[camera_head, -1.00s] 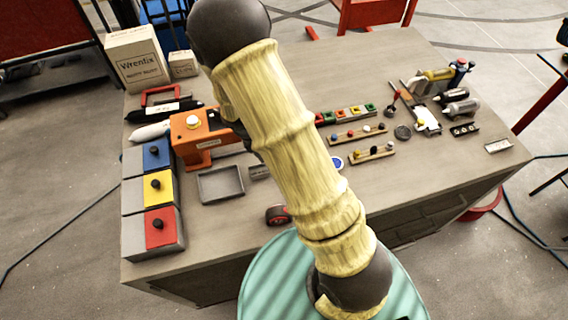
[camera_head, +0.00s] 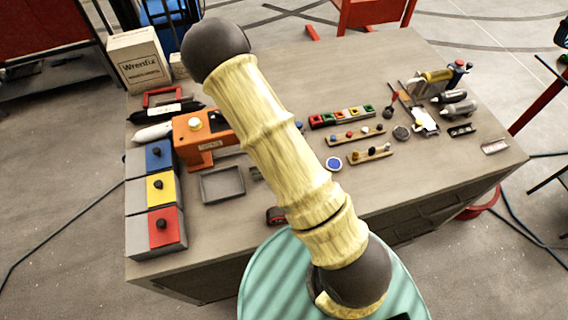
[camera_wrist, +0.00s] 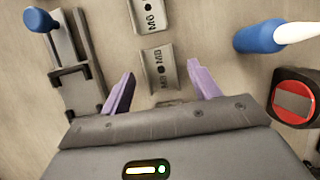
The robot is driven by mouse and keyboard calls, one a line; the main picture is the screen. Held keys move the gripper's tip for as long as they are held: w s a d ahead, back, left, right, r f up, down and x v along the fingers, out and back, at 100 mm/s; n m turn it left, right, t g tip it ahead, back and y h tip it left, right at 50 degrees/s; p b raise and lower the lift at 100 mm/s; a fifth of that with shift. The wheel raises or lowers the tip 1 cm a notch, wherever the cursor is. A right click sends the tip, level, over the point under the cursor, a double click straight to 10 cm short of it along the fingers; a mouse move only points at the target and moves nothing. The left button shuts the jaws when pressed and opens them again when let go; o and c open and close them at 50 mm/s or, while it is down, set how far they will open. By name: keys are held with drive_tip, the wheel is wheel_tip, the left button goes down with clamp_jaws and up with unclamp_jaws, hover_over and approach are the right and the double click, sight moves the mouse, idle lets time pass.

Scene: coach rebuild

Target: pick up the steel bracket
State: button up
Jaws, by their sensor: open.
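In the wrist view a grey metal channel-shaped piece marked M8 (camera_wrist: 160,66) lies on the table in front of my gripper (camera_wrist: 161,72). A similar grey piece marked M6 (camera_wrist: 152,14) lies just beyond it. They look like steel brackets, but I cannot tell which one the task names. My gripper is open, its two purple fingers apart on either side of the M8 piece's near end, with nothing held. I cannot tell whether the fingers touch the table. In the head view my arm hides the gripper and most of this spot.
A grey clamp-like device with a blue knob (camera_wrist: 40,20) lies left of the fingers. A blue-handled tool (camera_wrist: 260,37) and a red-and-black tape measure (camera_wrist: 297,98) are on the right. The head view shows a grey tray (camera_head: 222,185) and an orange press (camera_head: 205,140).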

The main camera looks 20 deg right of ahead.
drive_tip(key=shift+d+f, duration=0.25)
drive_tip(key=shift+f, duration=0.4)
drive_tip(key=c, duration=1.1)
drive_tip(key=shift+r, duration=0.1)
wheel_tip(320, 180, up, 10)
drive_tip(key=b, duration=0.2)
